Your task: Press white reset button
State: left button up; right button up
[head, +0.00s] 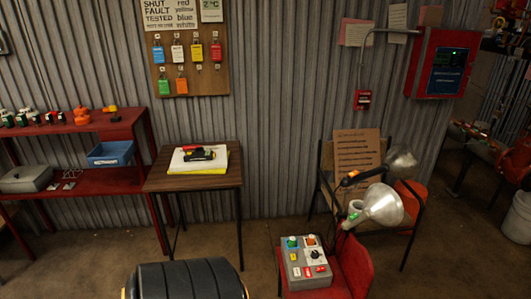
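A grey control box (306,266) sits on a red chair at the lower centre right. Its top carries several small coloured controls, with green and orange ones at the back, a yellow one at the left and red ones at the front. A pale spot (310,254) shows among them, but it is too small to tell whether it is a white button. A red wall cabinet (445,63) with a dark blue lit panel hangs at the upper right; no white button can be made out on it. Neither of my grippers is in view.
A lamp with a metal shade (383,204) stands close behind the box. A dark table (160,182) holds a yellow pad and tools. A red shelf (120,131) with a blue bin (110,154) stands left. Floor shows between table and chair.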

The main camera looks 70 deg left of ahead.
aim_at(296, 270)
jog(key=u, duration=1.75)
